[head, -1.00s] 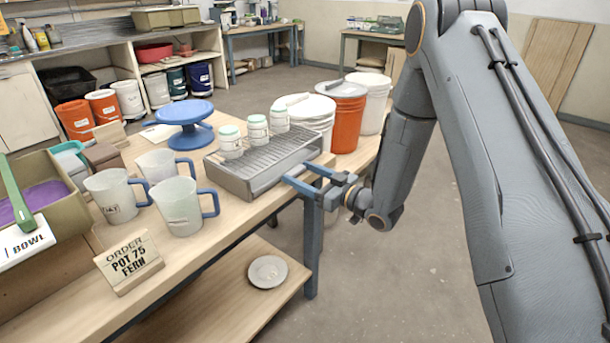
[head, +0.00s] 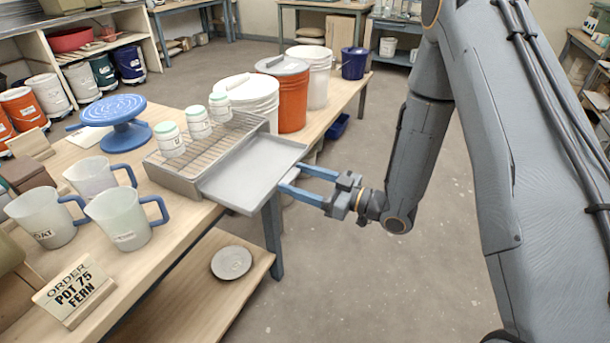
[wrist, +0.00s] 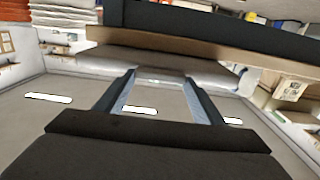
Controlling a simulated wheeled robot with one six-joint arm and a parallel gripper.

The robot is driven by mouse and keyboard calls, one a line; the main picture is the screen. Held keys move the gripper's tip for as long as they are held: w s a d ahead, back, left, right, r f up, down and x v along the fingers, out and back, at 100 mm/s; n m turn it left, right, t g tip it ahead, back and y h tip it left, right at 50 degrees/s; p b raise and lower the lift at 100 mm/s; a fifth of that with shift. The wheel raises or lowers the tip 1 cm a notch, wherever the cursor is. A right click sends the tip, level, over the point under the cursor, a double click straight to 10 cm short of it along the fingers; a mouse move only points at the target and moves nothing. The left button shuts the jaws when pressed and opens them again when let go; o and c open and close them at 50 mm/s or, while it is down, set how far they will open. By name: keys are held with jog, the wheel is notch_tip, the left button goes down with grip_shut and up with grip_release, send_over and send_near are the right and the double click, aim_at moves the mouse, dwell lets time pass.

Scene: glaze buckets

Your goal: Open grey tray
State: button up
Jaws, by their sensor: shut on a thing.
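The grey tray (head: 252,172) is slid out from under the wire rack of a grey metal holder (head: 180,180) on the wooden table. It is flat, shallow and empty, and reaches out past the table's edge. My gripper (head: 291,178) is at the tray's outer right end, its two blue fingers spread wide and shut on that front end. The exact contact is hard to make out. In the wrist view the tray's grey front (wrist: 160,65) lies across the tips of both fingers.
Three small white jars (head: 197,122) stand on the rack. Buckets, white (head: 250,97) and orange (head: 291,93), stand behind it. A blue turntable (head: 117,117), several jugs (head: 124,218) and an order sign (head: 74,291) are to the left. The floor right of the table is clear.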

jog(key=shift+s+a, duration=0.15)
jog(key=shift+s, duration=0.05)
jog(key=o, duration=1.5)
jog(key=shift+d, duration=0.45)
jog(key=shift+b+v, duration=0.6)
jog(key=shift+v, duration=2.9)
